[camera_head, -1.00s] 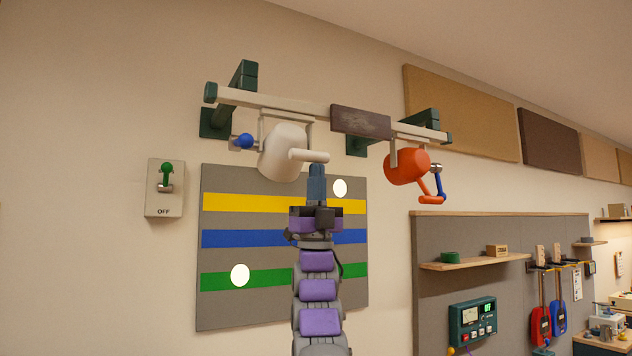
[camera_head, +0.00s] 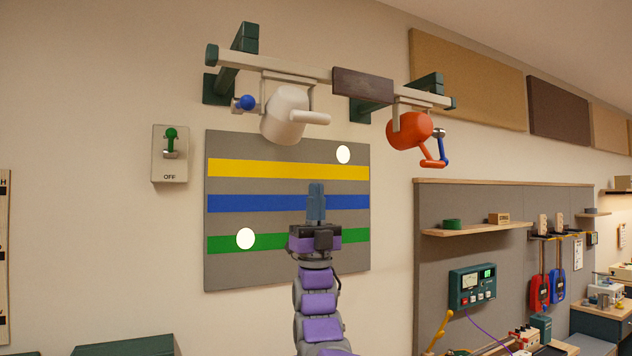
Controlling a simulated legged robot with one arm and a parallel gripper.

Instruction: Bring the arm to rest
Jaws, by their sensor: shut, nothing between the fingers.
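My gripper (camera_head: 316,203) points up at the end of my purple and grey arm, in the lower middle of the view. Its blue fingers are together and hold nothing. It stands in front of the striped grey panel (camera_head: 225,272), below the white spotlight (camera_head: 284,118) and left of the orange spotlight (camera_head: 408,130). It appears apart from both lights. The lower part of my arm runs out of the bottom of the view.
A pale rail (camera_head: 290,70) on green brackets carries the lights. A switch box (camera_head: 170,153) marked OFF is on the wall at left. At right, a grey board (camera_head: 500,205) has a shelf (camera_head: 475,231), a green meter (camera_head: 472,288) and guitars. A green box top (camera_head: 125,347) shows at lower left.

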